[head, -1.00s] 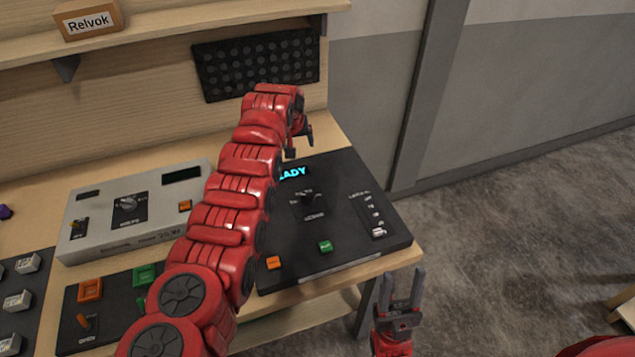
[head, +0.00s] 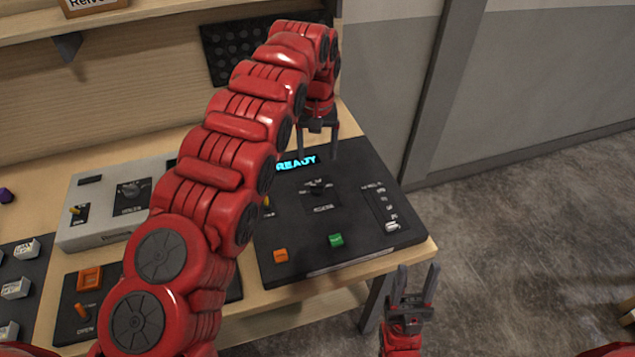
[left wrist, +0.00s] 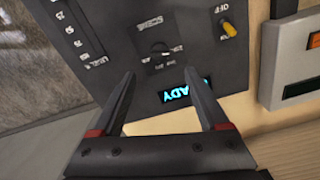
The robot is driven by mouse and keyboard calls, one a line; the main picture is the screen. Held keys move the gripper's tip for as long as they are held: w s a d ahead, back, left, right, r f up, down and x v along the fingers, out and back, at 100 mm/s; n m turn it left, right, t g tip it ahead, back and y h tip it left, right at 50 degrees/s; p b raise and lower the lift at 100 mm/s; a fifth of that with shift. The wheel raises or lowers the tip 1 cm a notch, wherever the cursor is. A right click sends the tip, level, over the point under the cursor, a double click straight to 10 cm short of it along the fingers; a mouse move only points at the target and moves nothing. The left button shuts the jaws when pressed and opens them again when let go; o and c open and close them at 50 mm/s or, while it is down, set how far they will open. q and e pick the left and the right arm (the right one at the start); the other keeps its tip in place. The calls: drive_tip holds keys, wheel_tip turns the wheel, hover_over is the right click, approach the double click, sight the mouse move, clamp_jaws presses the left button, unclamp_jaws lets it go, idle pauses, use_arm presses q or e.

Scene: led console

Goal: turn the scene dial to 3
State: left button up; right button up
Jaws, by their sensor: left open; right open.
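The scene dial looks to be the black knob (head: 317,188) in the middle of the black console (head: 350,225); its small labels are too blurred to read in the head view. The knob also shows in the left wrist view (left wrist: 158,49), ahead of the fingertips. My left gripper (head: 318,155) is open and empty above the console's back edge, near the lit READY display (head: 296,163). In the left wrist view its two fingers (left wrist: 160,88) point towards the knob and are apart from it. My right gripper (head: 415,285) is open and empty, off the table's front right edge.
The black console also has an orange button (head: 281,256), a green button (head: 336,240) and a slider (head: 392,226). A yellow toggle (left wrist: 228,28) is beside the knob. A grey console (head: 110,210) stands to the left, partly behind my left arm.

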sight(317, 186)
use_arm(q)
wheel_tip(317, 186, down, 10)
drive_tip(key=p, duration=0.3)
drive_tip(key=shift+f+p, duration=0.3)
drive_tip(key=shift+f, duration=0.4)
clamp_jaws()
